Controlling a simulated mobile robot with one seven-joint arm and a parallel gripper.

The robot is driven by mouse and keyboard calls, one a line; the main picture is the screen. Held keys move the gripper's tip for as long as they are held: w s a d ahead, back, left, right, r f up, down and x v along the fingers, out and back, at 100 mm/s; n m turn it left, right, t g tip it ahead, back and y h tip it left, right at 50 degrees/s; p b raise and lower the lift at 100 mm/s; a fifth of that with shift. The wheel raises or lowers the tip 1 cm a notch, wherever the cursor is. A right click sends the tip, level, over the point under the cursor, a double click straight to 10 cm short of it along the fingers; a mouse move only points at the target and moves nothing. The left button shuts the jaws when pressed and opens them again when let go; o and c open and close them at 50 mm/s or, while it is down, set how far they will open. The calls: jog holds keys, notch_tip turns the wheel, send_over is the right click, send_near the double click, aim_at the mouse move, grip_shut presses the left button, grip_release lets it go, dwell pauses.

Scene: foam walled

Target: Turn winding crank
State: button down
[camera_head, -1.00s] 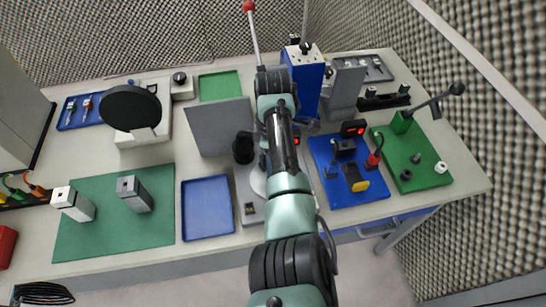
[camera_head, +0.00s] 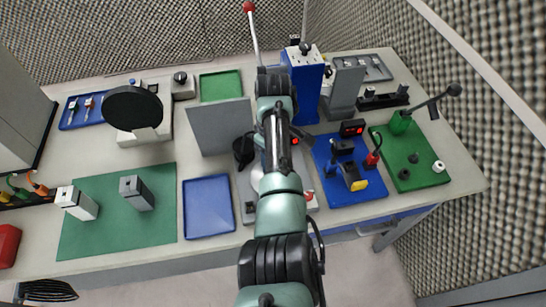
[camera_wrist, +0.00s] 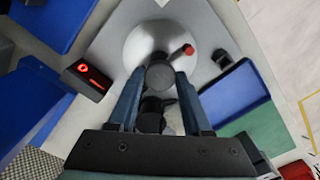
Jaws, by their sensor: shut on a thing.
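In the wrist view, my gripper (camera_wrist: 160,77) points down at a winding station with a grey base (camera_wrist: 208,25) and a pale round disc (camera_wrist: 140,42). Its two blue-grey fingers are shut on a dark round knob (camera_wrist: 159,74), which I take to be the crank's handle. A dark part shows below the knob between the fingers; how it joins the disc is hidden. A small red-tipped piece (camera_wrist: 188,50) sits at the disc's edge, apart from the fingers.
A small display with red digits (camera_wrist: 88,79) stands beside the disc. A grey upright panel (camera_head: 217,126) and a black cylinder (camera_head: 243,150) stand left of my arm. A blue board with devices (camera_head: 365,192) lies right. A blue tray (camera_head: 208,206) lies left.

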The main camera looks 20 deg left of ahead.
jog(key=shift+r+m+p, duration=0.15)
jog(key=shift+m+p, duration=0.25)
jog(key=shift+m, duration=2.1)
jog(key=shift+m+p, duration=0.3)
jog(key=shift+m, duration=4.9)
jog(key=shift+m+p, duration=0.3)
jog(key=shift+m, duration=7.3)
jog(key=shift+m+b, duration=0.3)
jog(key=shift+m, duration=4.4)
jog(key=shift+w+m+b, duration=0.1)
jog(key=shift+m+b, duration=0.2)
jog(key=shift+m, duration=0.2)
